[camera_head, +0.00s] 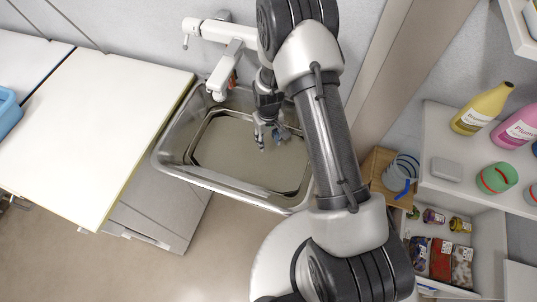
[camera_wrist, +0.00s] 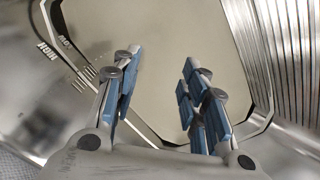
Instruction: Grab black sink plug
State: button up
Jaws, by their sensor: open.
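My gripper (camera_head: 271,134) is over the metal washtub basin (camera_head: 166,160), pointing down into it. In the wrist view, its two blue-padded fingers (camera_wrist: 160,68) are spread apart with nothing between them. Beyond the fingers is the smooth, beige-looking basin floor (camera_wrist: 165,28). I cannot make out a black sink plug in either view. My gripper and arm cover part of the basin's right side and far side in the head view.
A white tap fixture (camera_head: 225,70) reaches over the basin's far left corner. A white counter (camera_head: 90,120) lies to the left, with a blue tub (camera_head: 8,112) at the picture edge. Shelves (camera_head: 440,140) with bottles and jars stand at the right.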

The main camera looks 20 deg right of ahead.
jog(key=b, duration=0.3)
send_over(270, 159)
jog(key=f, duration=1)
jog(key=shift+s+a+f, duration=0.1)
jog(key=shift+a, duration=0.2)
jog(key=shift+w+d+f+b, duration=0.2)
jog(key=shift+f+b, duration=0.25)
jog(key=shift+f, duration=1)
jog(key=shift+w+d+f+b, duration=0.15)
jog(key=shift+f+b, duration=0.3)
jog(key=shift+f, duration=1)
jog(key=shift+s, duration=0.15)
jog(key=shift+r, duration=0.1)
grip_shut()
